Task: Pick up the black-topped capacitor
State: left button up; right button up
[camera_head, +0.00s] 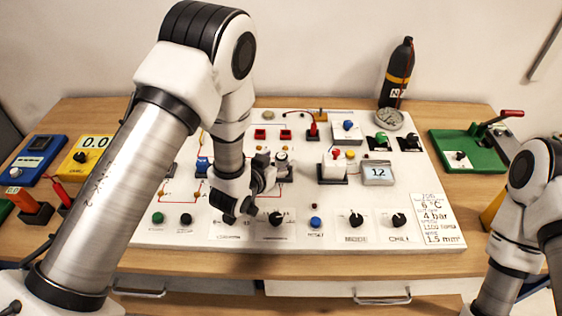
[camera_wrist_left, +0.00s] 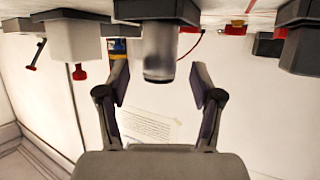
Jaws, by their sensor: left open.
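A grey cylinder with a dark end, which looks like the capacitor (camera_wrist_left: 160,52), stands out from a black base in the left wrist view, where the scene appears upside down. In the head view the capacitor (camera_head: 282,158) shows small near the middle of the white panel, partly crowded by my gripper. My left gripper (camera_wrist_left: 159,82) is open and empty, with one finger on each side of the cylinder's end and a gap to both. In the head view my left gripper (camera_head: 262,180) is low over the panel, beside the capacitor. My right gripper is outside the view.
A white block with a red knob (camera_wrist_left: 75,42) stands beside the capacitor, and another black block (camera_wrist_left: 303,40) is on the other side. A black bottle (camera_head: 397,75) stands at the back.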

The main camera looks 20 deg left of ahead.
pick_arm(q)
jog(key=x, duration=0.2)
jog(key=shift+w+d+f, duration=0.1)
jog(key=shift+w+f, duration=0.15)
jog(key=shift+s+r, duration=0.1)
grip_shut()
jog(key=shift+r, duration=0.15)
